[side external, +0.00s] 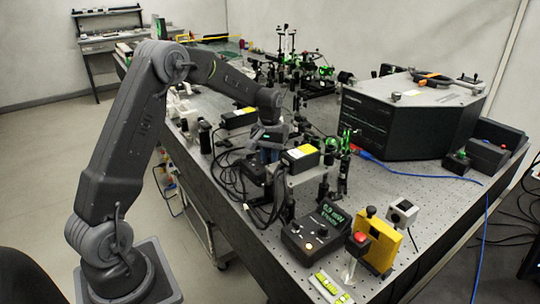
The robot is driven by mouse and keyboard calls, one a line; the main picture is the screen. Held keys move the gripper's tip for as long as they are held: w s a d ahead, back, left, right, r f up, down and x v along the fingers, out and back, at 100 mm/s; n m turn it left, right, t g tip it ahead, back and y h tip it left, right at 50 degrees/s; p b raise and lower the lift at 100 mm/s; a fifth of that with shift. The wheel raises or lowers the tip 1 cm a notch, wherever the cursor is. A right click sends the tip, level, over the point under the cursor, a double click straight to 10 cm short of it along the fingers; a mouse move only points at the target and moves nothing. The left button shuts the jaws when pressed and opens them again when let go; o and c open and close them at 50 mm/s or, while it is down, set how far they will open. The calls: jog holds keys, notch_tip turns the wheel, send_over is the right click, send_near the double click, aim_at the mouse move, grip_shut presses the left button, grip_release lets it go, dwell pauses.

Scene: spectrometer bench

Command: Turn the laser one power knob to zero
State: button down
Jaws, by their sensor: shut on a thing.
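The knob itself and my fingertips are mostly hidden. A black meter (318,232) with a green lit display in mW stands at the front of the bench. Its digits are too small to read surely.
The black yellow-labelled box (300,156) stands close to the right of my gripper, with another (239,118) behind it. Loose black cables hang at the bench's left edge. Green-lit optics (345,145), a large dark spectrometer housing (405,115) and a yellow block (376,243) stand to the right.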

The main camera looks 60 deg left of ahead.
jog(key=shift+n, duration=0.4)
jog(key=c, duration=1)
grip_release()
jog(key=shift+c, duration=0.2)
notch_tip(320, 180, up, 14)
